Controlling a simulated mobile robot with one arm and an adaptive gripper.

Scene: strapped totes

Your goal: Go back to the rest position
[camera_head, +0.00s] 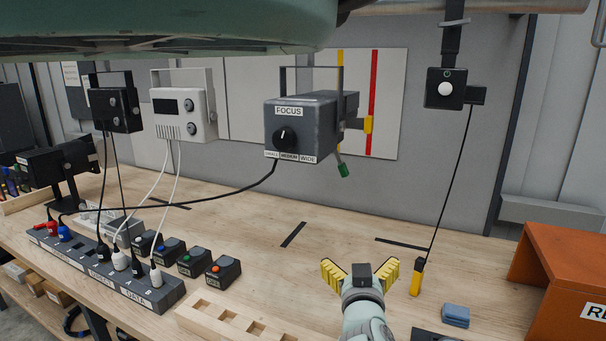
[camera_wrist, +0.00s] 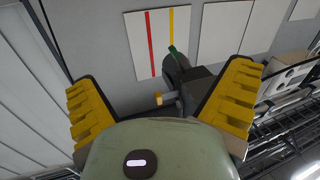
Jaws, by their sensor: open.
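My gripper (camera_head: 361,271) is over the front middle of the wooden workbench (camera_head: 330,225), its yellow-padded fingers spread wide. In the wrist view my gripper (camera_wrist: 163,100) is also open, with nothing held between the yellow pads. The grey FOCUS box (camera_head: 300,122) hangs beyond and above it, with a black knob on its front and a green-tipped lever at its right side. Part of a dark device with a green tip (camera_wrist: 176,70) shows between the fingers in the wrist view.
A dark socket strip (camera_head: 115,272) with plugged cables lies at left, beside several small button boxes (camera_head: 222,268). A yellow-black tool (camera_head: 417,277) hangs on a cord right of my gripper. A blue block (camera_head: 455,315) and an orange box (camera_head: 560,270) are at right. The mid-bench is mostly clear.

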